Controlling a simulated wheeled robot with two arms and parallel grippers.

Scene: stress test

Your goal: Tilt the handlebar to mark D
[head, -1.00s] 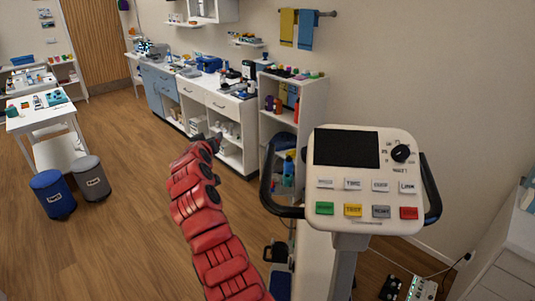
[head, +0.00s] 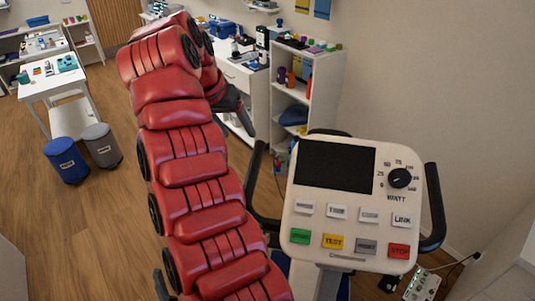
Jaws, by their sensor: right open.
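The black handlebar shows as a left grip (head: 255,185) and a right grip (head: 437,205) on either side of a white console (head: 300,225). The console has a dark screen, a WATT knob and several buttons. My red right arm rises left of the console. My right gripper (head: 240,106) is at its far end, left of and beyond the handlebar, apart from it. It is open, though mostly hidden by the arm. No mark D can be made out. My left gripper is not in view.
A white shelf unit (head: 333,75) stands behind the console. A white table (head: 50,88), a blue bin (head: 68,162) and a grey bin (head: 102,148) are at the left. A small device with cables (head: 422,285) lies on the floor at the lower right.

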